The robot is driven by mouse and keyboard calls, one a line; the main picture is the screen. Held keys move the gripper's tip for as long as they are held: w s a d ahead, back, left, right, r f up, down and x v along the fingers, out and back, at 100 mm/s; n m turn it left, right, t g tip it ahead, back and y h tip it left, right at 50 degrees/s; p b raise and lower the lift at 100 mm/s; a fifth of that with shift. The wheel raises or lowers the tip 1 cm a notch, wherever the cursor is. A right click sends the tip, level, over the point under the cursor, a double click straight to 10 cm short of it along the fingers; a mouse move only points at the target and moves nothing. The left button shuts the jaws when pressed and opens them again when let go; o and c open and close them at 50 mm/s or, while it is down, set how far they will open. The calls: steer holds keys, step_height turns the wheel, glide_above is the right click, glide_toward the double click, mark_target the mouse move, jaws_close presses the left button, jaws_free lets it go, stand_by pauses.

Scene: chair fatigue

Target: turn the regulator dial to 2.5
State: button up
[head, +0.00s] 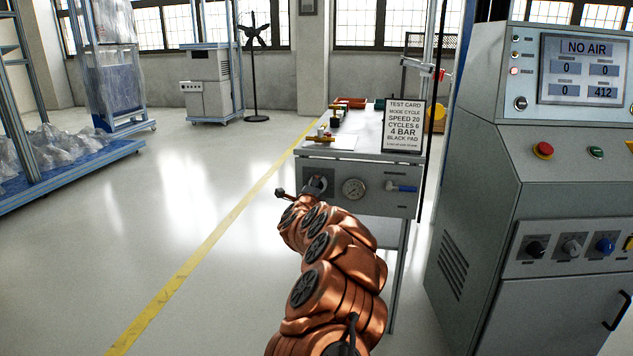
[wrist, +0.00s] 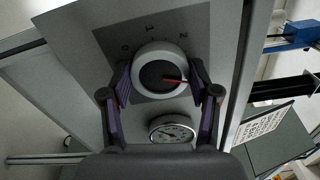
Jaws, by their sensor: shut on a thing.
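The regulator dial (wrist: 150,74) is a round knob with a pale rim and dark face on a grey scale plate (wrist: 190,32). The numbers 0, 1 and 2 show on the plate. The dial's red pointer (wrist: 176,80) points right, clockwise past the 2. Any mark there is hidden by a finger. My gripper (wrist: 160,80) is shut on the dial, one finger on each side of its rim. In the head view my gripper (head: 306,188) is at the left of the bench's front panel (head: 336,203) and largely hides the dial.
A round gauge (wrist: 172,130) sits beside the dial and also shows in the head view (head: 353,189). A blue-handled valve (head: 402,187) is at the panel's right. A test card (head: 403,125) stands on the bench. A grey console (head: 545,170) reading NO AIR stands right.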

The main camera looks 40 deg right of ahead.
steer(key=n+p, duration=0.8)
steer(key=shift+n, duration=0.3)
steer(key=shift+w, duration=0.1)
stand_by(0.4)
steer(key=o, duration=1.2)
steer(key=shift+c, duration=0.2)
steer(key=v, duration=1.2)
